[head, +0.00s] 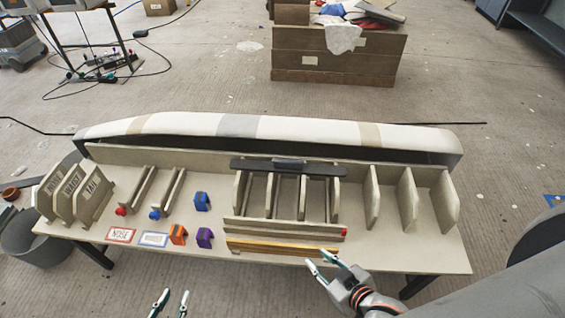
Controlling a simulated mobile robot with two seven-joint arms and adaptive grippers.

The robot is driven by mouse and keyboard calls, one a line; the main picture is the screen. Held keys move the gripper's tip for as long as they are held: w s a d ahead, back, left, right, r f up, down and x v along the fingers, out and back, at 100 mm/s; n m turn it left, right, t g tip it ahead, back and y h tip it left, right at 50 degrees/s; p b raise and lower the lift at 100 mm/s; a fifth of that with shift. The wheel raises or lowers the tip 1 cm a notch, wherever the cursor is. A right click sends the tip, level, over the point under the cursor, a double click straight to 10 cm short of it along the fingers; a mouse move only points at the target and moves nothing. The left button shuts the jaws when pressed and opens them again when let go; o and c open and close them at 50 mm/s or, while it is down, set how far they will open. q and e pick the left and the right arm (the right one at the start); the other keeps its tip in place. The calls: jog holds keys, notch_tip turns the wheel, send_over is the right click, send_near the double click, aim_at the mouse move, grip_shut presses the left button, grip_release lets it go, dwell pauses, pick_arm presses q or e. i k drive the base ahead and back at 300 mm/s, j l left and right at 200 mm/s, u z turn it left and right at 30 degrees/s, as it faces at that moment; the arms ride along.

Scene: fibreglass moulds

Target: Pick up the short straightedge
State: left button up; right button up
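Several long flat strips lie side by side at the front middle of the table. A grey-brown strip (280,226) with a red end at its right lies behind a yellow-orange strip (280,246). I cannot tell which is the short straightedge. A black bar (260,165) with a raised grip rests across the upright frames behind them. My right gripper (322,264) is open and empty, by the table's front edge, just right of and in front of the strips' right ends. My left gripper (171,303) is open and empty, low in the view in front of the table.
The table (420,258) carries upright profile boards at left (75,193) and right (408,195). Blue, orange and purple blocks (204,237) and two label cards (121,235) lie left of the strips. A long white mould (300,130) runs along the back. The right front is clear.

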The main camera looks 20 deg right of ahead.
aim_at(288, 165)
jog(key=i+j+z, duration=0.1)
jog(key=z, duration=0.25)
jog(key=i+j+z, duration=0.1)
jog(key=z, duration=0.3)
